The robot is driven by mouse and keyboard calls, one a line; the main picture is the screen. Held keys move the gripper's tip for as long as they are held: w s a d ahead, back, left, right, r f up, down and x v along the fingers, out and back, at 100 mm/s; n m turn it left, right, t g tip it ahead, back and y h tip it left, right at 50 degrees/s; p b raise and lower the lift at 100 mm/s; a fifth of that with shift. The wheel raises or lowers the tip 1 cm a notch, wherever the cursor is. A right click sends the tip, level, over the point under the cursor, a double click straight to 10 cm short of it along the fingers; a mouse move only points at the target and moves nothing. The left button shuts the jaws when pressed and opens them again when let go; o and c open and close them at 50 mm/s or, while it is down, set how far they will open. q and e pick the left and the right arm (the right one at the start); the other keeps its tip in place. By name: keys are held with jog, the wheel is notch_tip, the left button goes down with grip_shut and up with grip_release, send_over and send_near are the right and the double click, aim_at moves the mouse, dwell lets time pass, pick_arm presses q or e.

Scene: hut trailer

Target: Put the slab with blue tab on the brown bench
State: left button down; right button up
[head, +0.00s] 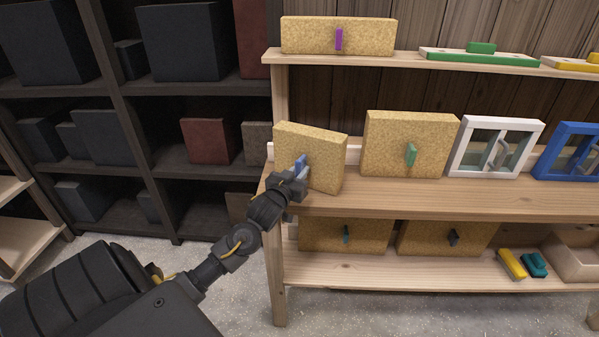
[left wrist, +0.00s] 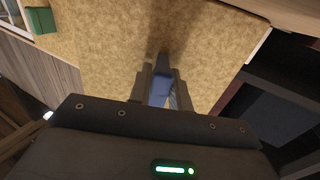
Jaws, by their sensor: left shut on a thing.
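The slab with the blue tab (head: 325,170) is a tan, speckled board at the left end of the wooden bench's (head: 400,193) middle shelf. It stands upright, slightly tilted and turned compared with the slab beside it. My left gripper (head: 300,173) is shut on its blue tab. In the left wrist view the blue tab (left wrist: 160,90) sits between the fingers, and the slab's face (left wrist: 205,50) fills much of the picture. I cannot tell whether the slab's lower edge touches the shelf. My right gripper is not in view.
A slab with a green tab (head: 405,145) stands just to the right, then white (head: 495,147) and blue (head: 570,150) framed panels. A purple-tabbed slab (head: 300,37) is on the top shelf. More slabs (head: 325,235) stand below. A dark shelf unit (head: 120,90) is at left.

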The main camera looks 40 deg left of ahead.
pick_arm(q)
jog(key=c, duration=1.3)
grip_release()
jog(key=b+v, duration=0.1)
jog(key=v, duration=1.1)
jog(key=shift+b, duration=0.3)
